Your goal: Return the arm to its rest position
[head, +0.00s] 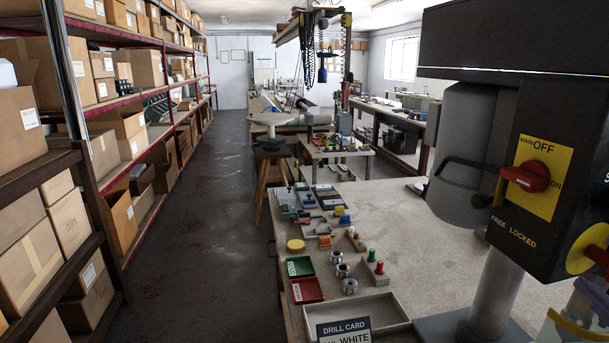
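Neither of my arms nor grippers shows in the head view, so I cannot see their pose or what they hold. A large dark drill machine (545,120) fills the right side. Its yellow panel (540,165) reads MAIN, OFF and ON and carries a red rotary switch (526,177). The switch's handle lies roughly level, tilted slightly. Below it is the lettering FREE and LOCKED, with a yellow round knob (588,250) at the right edge.
Loaded shelves (110,130) line the left. The aisle floor (215,220) between is clear.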

